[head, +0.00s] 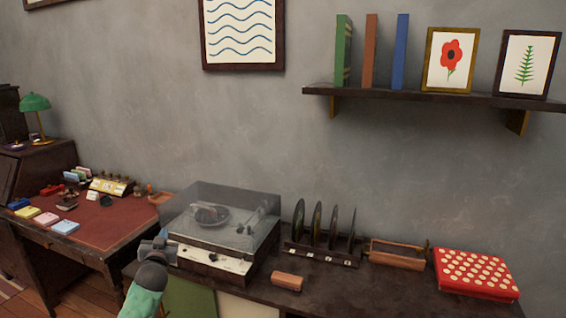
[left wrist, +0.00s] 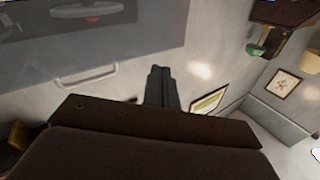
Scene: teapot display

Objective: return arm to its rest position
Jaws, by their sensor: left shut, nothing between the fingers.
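My left gripper (head: 158,250) is at the lower left of the head view, in front of the left front corner of the record player (head: 215,262). It is shut and holds nothing. Whether it touches the record player cannot be told. In the left wrist view its two dark fingers (left wrist: 161,88) are together, with no object between them. My right gripper is not in view.
The dark sideboard (head: 350,293) bears a record rack (head: 318,255), a wooden block (head: 287,281), a wooden holder (head: 397,258) and a red dotted box (head: 476,274). A cluttered desk (head: 100,243) stands at left. A shelf (head: 430,96) hangs above.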

